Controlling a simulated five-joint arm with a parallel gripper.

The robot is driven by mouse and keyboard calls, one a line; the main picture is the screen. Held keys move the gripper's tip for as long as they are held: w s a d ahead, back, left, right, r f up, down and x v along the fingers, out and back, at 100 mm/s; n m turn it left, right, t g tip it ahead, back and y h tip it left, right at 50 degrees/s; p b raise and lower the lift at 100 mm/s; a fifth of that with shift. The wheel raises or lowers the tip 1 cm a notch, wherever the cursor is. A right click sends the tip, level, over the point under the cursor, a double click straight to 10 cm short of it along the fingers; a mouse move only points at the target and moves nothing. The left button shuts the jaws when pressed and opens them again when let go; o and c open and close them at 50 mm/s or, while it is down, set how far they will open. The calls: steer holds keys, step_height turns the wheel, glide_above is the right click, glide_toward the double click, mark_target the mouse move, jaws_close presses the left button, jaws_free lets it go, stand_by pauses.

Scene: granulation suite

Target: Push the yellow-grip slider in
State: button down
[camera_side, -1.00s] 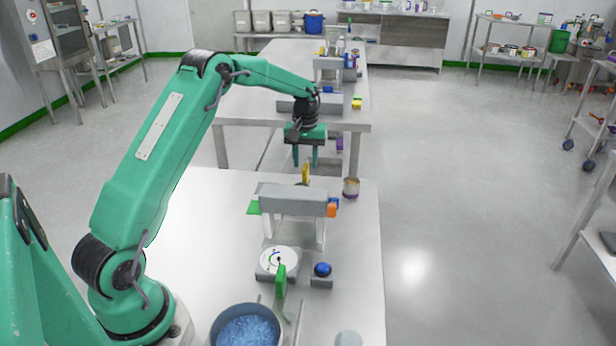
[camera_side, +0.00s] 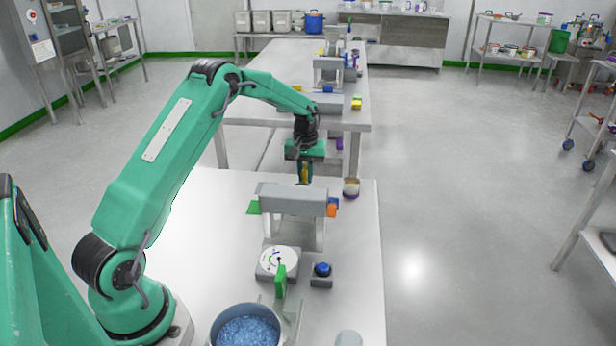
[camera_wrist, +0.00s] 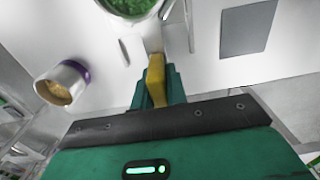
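The yellow grip (camera_side: 304,174) of the slider stands upright behind the grey raised housing (camera_side: 292,203) on the near table. My gripper (camera_side: 305,178) hangs pointing down over it, with the yellow grip between its green fingers. In the wrist view the yellow grip (camera_wrist: 156,80) sits between the two fingers (camera_wrist: 157,92), which look closed against its sides. The lower finger ends are partly hidden behind the housing in the side view. How far the slider stands out cannot be told.
A small cup (camera_side: 351,187) with a purple band stands right of the housing; it also shows in the wrist view (camera_wrist: 74,72). Green (camera_side: 254,207) and orange (camera_side: 332,210) pieces flank the housing. A dial (camera_side: 278,261), blue button (camera_side: 322,269) and pot (camera_side: 245,310) lie nearer.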

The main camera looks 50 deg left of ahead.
steer(key=shift+s+d, duration=4.4)
steer(key=c, duration=1.4)
jaws_free()
steer(key=shift+r, duration=0.5)
step_height(320, 180, up, 7)
